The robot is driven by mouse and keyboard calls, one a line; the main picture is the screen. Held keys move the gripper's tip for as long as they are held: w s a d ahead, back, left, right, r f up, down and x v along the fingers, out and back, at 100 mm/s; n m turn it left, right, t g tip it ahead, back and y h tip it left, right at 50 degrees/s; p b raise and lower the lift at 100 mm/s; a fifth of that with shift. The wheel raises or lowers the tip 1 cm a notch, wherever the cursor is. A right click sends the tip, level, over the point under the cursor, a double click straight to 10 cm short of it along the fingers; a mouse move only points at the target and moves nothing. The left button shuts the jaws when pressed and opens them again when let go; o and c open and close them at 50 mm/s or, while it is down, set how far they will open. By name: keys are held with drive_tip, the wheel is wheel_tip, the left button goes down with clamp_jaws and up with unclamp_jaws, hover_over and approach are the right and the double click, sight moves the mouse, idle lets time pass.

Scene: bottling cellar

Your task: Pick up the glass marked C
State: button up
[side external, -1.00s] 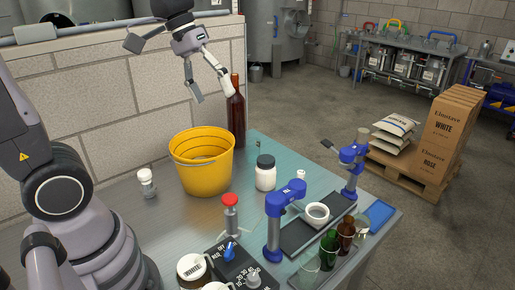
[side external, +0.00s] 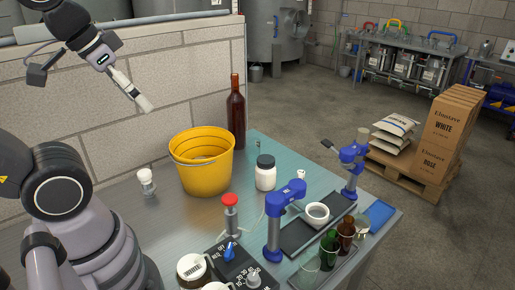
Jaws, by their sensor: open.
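Several small glasses stand in a row at the front right of the bench. There is a clear one (side external: 308,270), a green one (side external: 328,252), a brown one (side external: 346,232) and another clear one (side external: 363,223) by a blue pad. They are too small for me to read any letter, so I cannot tell which is marked C. My gripper (side external: 143,103) is open and empty, high above the bench at upper left, in front of the block wall. I see its fingers nearly edge-on. It is far from the glasses.
A yellow bucket (side external: 205,170) and a tall brown bottle (side external: 237,115) stand at the back. A white cup (side external: 317,214) sits by the stands.

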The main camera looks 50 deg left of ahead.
drive_tip(key=shift+o, duration=0.3)
drive_tip(key=o, duration=0.5)
